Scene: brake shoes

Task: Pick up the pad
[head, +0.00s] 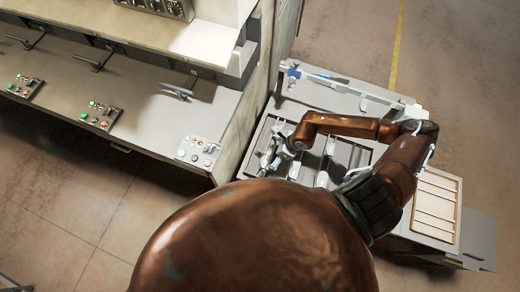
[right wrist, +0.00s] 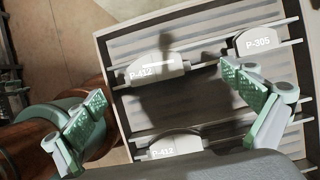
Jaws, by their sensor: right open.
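My right gripper (head: 273,153) is open and empty above a slotted tray (head: 345,153) in the head view. In the right wrist view, its two green-padded fingers (right wrist: 165,92) are spread wide over the tray (right wrist: 108,50). A pale pad marked P-412 (right wrist: 158,71) stands on the tray's upper rail, between and beyond the fingers. A second P-412 pad (right wrist: 168,146) is on the lower rail, partly hidden at the bottom by my gripper body. A pad marked P-305 (right wrist: 262,41) is at the upper right, behind the right finger. No pad touches the fingers. My left gripper is not in view.
The tray sits on a grey bench (head: 345,96) with a blue-and-white device (head: 291,74) at its back. A wooden divided tray (head: 436,206) lies at the right. A grey console with buttons (head: 198,151) and a wall panel (head: 247,130) stand left. Floor is clear beyond.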

